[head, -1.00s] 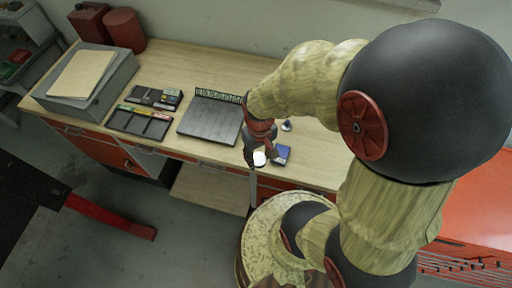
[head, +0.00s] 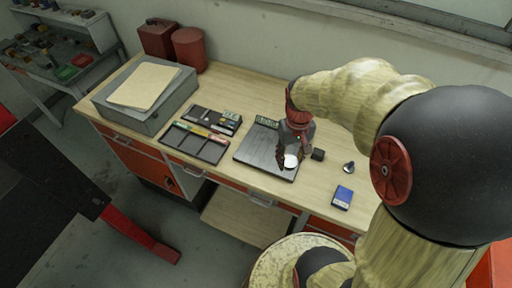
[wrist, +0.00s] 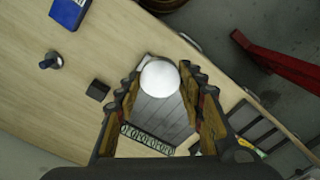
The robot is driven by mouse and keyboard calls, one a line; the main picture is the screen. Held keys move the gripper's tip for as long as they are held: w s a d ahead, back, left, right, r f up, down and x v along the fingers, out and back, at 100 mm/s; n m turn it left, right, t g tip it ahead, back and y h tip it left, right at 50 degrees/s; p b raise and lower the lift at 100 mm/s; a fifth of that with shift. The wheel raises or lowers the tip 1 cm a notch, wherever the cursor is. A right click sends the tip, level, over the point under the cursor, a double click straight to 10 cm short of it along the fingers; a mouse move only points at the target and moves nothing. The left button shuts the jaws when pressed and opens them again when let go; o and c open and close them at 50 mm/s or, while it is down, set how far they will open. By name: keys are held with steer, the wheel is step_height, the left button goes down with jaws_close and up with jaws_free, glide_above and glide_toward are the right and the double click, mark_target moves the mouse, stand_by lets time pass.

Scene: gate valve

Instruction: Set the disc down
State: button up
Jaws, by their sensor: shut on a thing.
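A pale, shiny round disc (head: 290,161) is held between the fingertips of my gripper (head: 292,150). In the wrist view the disc (wrist: 159,80) lies between the two toothed fingers, which are shut on it. Below is a dark grey grooved board (head: 256,150) on the workbench, with a row of ring-like marks along one edge in the wrist view (wrist: 148,138). The disc appears over the board's right part. I cannot tell whether it touches the board. My fingers hide part of the board.
A small black block (head: 318,155), a metal knob-like piece (head: 348,167) and a blue box (head: 342,197) stand right of the board. A dark sectioned tray (head: 195,143) and a grey case (head: 145,98) are to the left. Bare wooden bench (head: 330,172) lies between the right-hand items.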

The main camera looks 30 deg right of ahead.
steer(key=shift+a+r, duration=0.1)
steer(key=shift+r, duration=0.25)
steer(key=shift+w+f, duration=0.1)
steer(key=w+f, duration=0.4)
steer(key=w, duration=0.5)
glide_above(269, 155)
steer(key=f, duration=0.5)
steer(key=shift+s+f+b, duration=0.1)
steer(key=shift+s+b, duration=0.1)
steer(key=shift+b, duration=0.15)
steer(key=shift+w+f, duration=0.3)
steer(key=shift+f, duration=1.5)
steer(key=shift+f, duration=0.2)
steer(key=o, duration=1.4)
